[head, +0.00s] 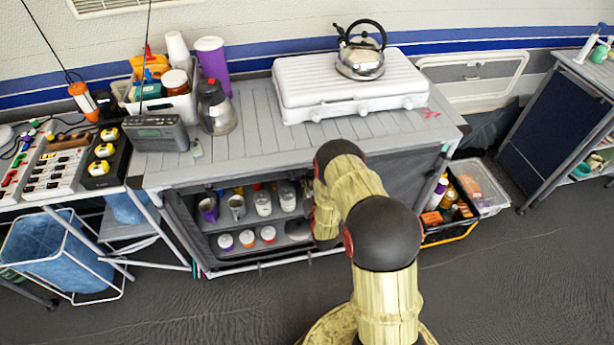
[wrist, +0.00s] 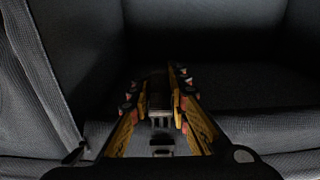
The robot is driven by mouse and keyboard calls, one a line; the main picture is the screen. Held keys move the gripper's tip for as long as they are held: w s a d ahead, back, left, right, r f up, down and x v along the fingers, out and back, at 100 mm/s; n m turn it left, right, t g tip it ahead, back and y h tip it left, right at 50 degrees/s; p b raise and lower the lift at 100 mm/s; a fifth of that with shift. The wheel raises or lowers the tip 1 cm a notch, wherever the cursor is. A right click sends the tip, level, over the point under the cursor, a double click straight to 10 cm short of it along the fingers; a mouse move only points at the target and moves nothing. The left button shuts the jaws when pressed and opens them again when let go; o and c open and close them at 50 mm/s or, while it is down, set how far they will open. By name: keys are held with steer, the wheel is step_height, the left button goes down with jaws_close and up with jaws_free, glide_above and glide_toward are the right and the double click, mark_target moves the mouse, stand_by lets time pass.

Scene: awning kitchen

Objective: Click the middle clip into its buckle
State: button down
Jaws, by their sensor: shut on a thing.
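In the wrist view my gripper (wrist: 160,92) reaches into a dark fabric space, its two yellow-and-black fingers closed on a small dark clip (wrist: 159,102). The clip's pale grey pronged end (wrist: 160,123) shows between the fingers, towards the camera. A second small grey piece (wrist: 161,148) lies just below it in the picture; I cannot tell whether it is the buckle or whether the two touch. In the head view my arm hides the gripper, the clip and any buckle at the front of the cabinet (head: 255,165).
A white stove (head: 345,90) with a kettle (head: 361,55) stands on the cabinet top. Cups and jars fill the open left shelves (head: 255,222). A crate of bottles (head: 449,225) stands right of the cabinet. Dark grey cloth (wrist: 70,60) surrounds my gripper. Floor in front is clear.

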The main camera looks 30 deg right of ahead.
steer(key=c, duration=1.8)
jaws_free()
steer(key=shift+o, duration=0.2)
steer(key=shift+s, duration=0.1)
steer(key=v, duration=1.2)
steer(key=shift+f, duration=0.1)
